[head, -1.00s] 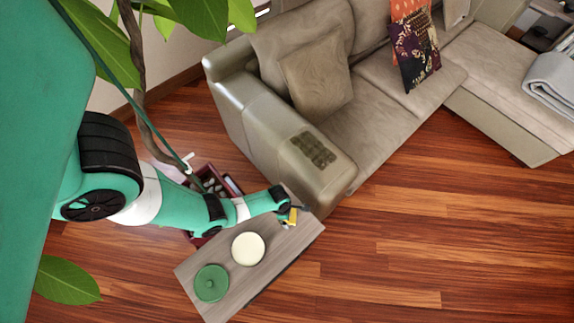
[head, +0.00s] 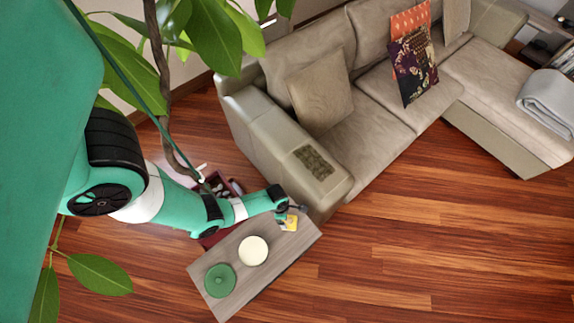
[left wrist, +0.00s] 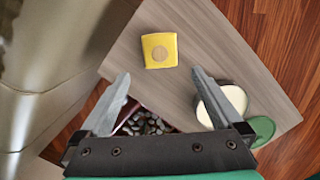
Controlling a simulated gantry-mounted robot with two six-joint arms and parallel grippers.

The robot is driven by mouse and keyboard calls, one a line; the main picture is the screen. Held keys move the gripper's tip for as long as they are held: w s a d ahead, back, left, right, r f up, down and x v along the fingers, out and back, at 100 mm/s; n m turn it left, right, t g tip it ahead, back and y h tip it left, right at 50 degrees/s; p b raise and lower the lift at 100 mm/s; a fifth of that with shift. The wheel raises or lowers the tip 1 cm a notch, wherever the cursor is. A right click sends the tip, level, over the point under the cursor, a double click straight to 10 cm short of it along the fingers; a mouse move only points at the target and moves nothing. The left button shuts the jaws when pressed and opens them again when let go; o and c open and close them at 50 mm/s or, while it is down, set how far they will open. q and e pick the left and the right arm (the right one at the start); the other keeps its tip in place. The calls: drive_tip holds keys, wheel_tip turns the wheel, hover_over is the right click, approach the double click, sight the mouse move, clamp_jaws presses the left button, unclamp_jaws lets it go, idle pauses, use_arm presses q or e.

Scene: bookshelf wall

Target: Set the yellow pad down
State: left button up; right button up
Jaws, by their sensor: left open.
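The yellow pad (left wrist: 159,51) lies flat on the grey wooden table (left wrist: 235,65), with a round tan spot in its middle. In the head view the pad (head: 290,223) is near the table's far right end. My left gripper (left wrist: 158,95) is open and empty, its two fingers spread wide. The pad is beyond the fingertips and apart from them in the left wrist view. In the head view the gripper (head: 295,209) is beside the pad, at the table end near the sofa. My right gripper is not in view.
A dark red box (head: 212,238) stands beside the table under my arm. The sofa arm (head: 320,190) is close to the gripper. Wooden floor to the right is clear.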

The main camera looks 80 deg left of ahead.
use_arm(q)
drive_tip(key=shift+r, duration=0.3)
drive_tip(key=w+a+r+m+t+y, duration=0.3)
drive_tip(key=w+r+m+t, duration=0.65)
drive_tip(key=w+r, duration=1.75)
drive_tip(key=w+d+r+m+t, duration=0.15)
drive_tip(key=w+r+m, duration=0.25)
drive_tip(key=r, duration=0.5)
drive_tip(key=w+r+m+t, duration=0.2)
drive_tip(key=w+r+m, duration=0.2)
drive_tip(key=r, duration=0.5)
drive_tip(key=s+d+r+m+t+h, duration=0.1)
drive_tip(key=d+r+m+t, duration=0.15)
drive_tip(key=r, duration=0.65)
drive_tip(key=s+d+r+m+t, duration=0.2)
drive_tip(key=r+m, duration=0.1)
drive_tip(key=r, duration=0.7)
drive_tip(key=s+d+r+m+t+h, duration=0.1)
drive_tip(key=d+r+m+t, duration=0.2)
drive_tip(key=r, duration=0.6)
drive_tip(key=s+d+r+m+t+h, duration=0.2)
drive_tip(key=s+d+r+m+t, duration=0.2)
drive_tip(key=s+r+m, duration=0.4)
drive_tip(key=s+r+t, duration=0.1)
drive_tip(key=s+r, duration=0.4)
drive_tip(key=r, duration=0.4)
drive_tip(key=shift+s+t+h, duration=0.35)
drive_tip(key=shift+h, duration=0.05)
